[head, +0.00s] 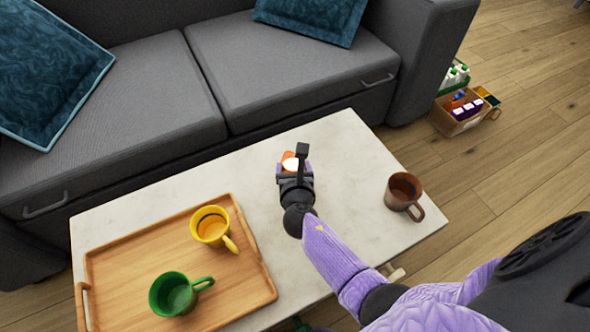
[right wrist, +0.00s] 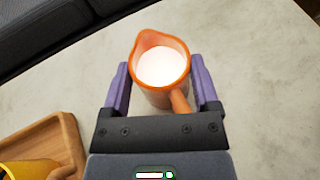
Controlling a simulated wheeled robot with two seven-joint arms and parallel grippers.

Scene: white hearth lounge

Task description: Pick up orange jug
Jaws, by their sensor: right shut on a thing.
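The orange jug (right wrist: 160,66) holds something white and shows between the two purple fingers of my right gripper (right wrist: 162,88) in the right wrist view. Its handle points toward the gripper's palm. In the head view the jug (head: 288,157) is mostly hidden behind my right gripper (head: 293,168), over the far middle of the pale table (head: 340,140). My right gripper is shut on the jug. I cannot tell whether the jug touches the table or is held just above it. My left gripper does not show.
A wooden tray (head: 130,262) with a yellow mug (head: 211,228) and a green mug (head: 172,294) lies on the table's left. A brown mug (head: 402,190) stands at the right. A grey sofa (head: 290,60) borders the far edge. A box of goods (head: 457,113) is on the floor.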

